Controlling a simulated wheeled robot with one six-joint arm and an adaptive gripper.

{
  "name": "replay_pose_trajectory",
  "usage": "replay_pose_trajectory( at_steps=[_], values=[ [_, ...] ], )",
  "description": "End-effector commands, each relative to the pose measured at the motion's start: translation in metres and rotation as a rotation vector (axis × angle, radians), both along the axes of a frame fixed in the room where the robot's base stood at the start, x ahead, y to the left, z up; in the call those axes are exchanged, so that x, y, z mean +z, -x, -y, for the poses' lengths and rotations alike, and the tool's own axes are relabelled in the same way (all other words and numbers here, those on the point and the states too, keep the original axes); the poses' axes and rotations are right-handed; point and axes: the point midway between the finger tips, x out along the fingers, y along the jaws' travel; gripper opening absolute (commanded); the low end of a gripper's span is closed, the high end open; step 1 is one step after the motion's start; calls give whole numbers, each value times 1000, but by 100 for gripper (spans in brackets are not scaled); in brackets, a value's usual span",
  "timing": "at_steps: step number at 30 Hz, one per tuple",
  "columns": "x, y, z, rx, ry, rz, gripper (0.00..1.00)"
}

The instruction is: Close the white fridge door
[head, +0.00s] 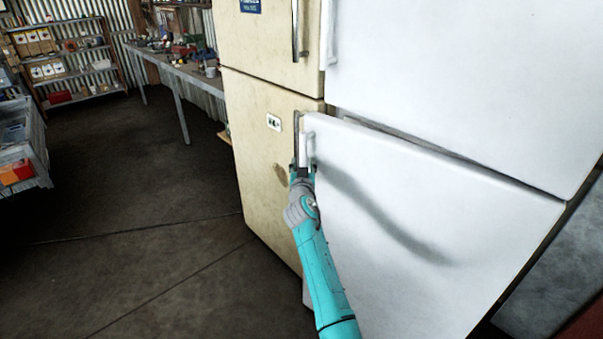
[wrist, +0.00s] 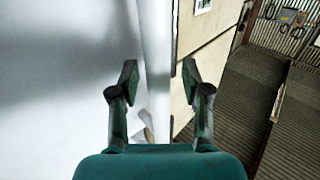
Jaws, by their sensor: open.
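The white fridge's lower door (head: 420,230) stands slightly ajar. Its left edge juts out past the upper door (head: 460,80), and a dark wedge-shaped gap shows along its top. The upper door looks shut. The lower door's handle (head: 310,150) is at its upper left edge. My gripper (head: 302,172) is at this left edge, just below or at the handle. In the wrist view my open gripper (wrist: 160,78) has its two fingers on either side of a white vertical strip (wrist: 157,50), the door's edge or handle. I cannot tell whether they touch it.
A cream fridge (head: 265,170) with its own handles stands close on the left of the white one. A workbench (head: 190,78) and shelves (head: 75,65) are further back. A grey bin cart (head: 30,150) is at the far left. The floor (head: 150,210) between is clear.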

Motion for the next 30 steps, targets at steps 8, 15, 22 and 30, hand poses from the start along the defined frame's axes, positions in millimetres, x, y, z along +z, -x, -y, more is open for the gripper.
replay_pose_trajectory(
  at_steps=[8, 15, 22, 30],
  values=[
    [-1, 35, -3, 1, 0, 1, 48],
    [-1, 78, -7, 3, 0, 0, 48],
    [-1, 108, -9, 4, 0, 0, 48],
    [0, 118, -9, 4, 1, 0, 48]
  ],
)
